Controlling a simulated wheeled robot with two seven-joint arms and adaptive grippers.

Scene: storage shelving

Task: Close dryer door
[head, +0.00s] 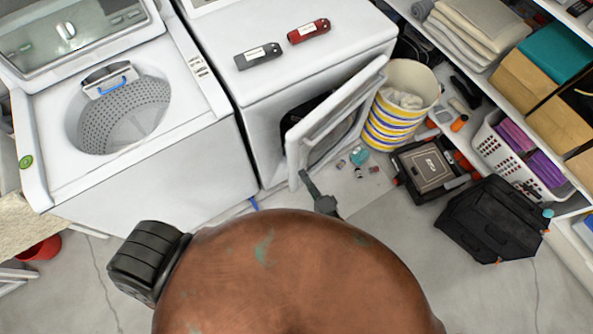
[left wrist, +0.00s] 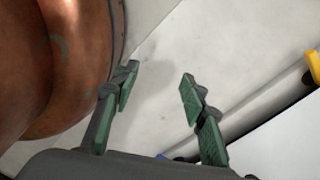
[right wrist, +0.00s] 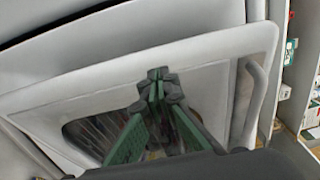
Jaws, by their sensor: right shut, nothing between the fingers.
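The white dryer (head: 300,85) stands right of the washer in the head view. Its door (head: 375,88) is swung open toward me, and the dark drum opening shows partly behind it. My right gripper (head: 304,176) is near the door's lower front corner. In the right wrist view the right gripper (right wrist: 158,76) is shut and empty, in front of the door panel (right wrist: 215,65) with its window; contact cannot be told. My left gripper (left wrist: 158,90) is open and empty over the floor in the left wrist view; it is hidden in the head view.
A top-loading washer (head: 150,160) stands on the left. A striped basket (head: 385,128), a black case (head: 430,165) and a black bag (head: 492,218) are right of the door, with small items on the floor. Shelving lines the right side.

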